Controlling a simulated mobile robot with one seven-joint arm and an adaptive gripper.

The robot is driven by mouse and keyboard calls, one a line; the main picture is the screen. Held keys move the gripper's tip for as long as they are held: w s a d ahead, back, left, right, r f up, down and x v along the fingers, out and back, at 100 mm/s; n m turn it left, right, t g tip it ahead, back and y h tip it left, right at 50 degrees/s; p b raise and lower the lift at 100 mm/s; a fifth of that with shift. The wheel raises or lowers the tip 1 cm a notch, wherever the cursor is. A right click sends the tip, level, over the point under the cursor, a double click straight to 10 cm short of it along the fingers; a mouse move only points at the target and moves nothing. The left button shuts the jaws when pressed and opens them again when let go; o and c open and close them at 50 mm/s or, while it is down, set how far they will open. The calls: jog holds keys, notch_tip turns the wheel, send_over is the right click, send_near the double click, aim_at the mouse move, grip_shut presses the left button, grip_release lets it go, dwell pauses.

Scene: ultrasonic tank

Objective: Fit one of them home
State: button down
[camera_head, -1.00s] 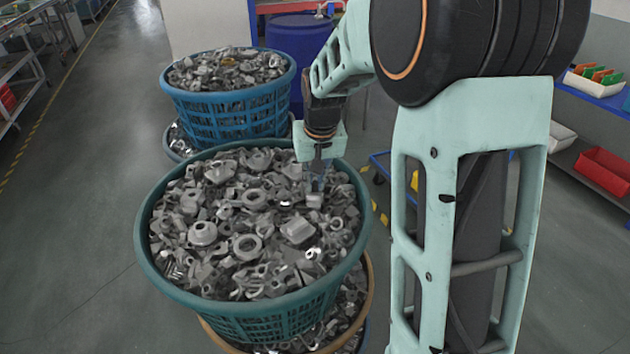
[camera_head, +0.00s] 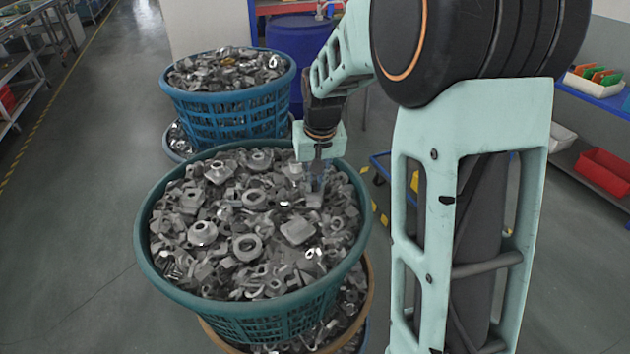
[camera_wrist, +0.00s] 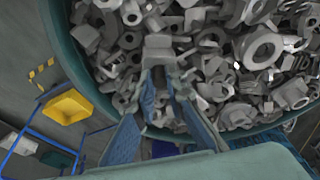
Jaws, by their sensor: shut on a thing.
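My gripper (camera_head: 317,184) points down over the right side of a green basket (camera_head: 146,243) heaped with grey metal parts. In the wrist view its two blue fingers (camera_wrist: 168,78) reach to a small grey blocky part (camera_wrist: 159,47), which also shows at the fingertips in the head view (camera_head: 314,201). The jaws are shut on this part. It sits at the level of the heap, and I cannot tell whether it touches the parts around it. The heap holds rings, flanged pieces and blocks. No fitting place for a part can be made out.
A blue basket (camera_head: 176,97) of similar parts stands behind. Another filled basket with a tan rim (camera_head: 369,283) is under the green one. A blue cart (camera_head: 379,164) with a yellow bin (camera_wrist: 68,107) is to the right. Grey floor is open at left.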

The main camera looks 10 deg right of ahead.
jog(key=shift+s+f, duration=0.2)
jog(key=shift+f, duration=0.1)
jog(key=c, duration=1.9)
grip_release()
jog(key=shift+r, duration=0.1)
jog(key=shift+r, duration=0.3)
jog(key=v, duration=1.1)
jog(key=shift+r, duration=0.25)
jog(key=shift+w, duration=0.15)
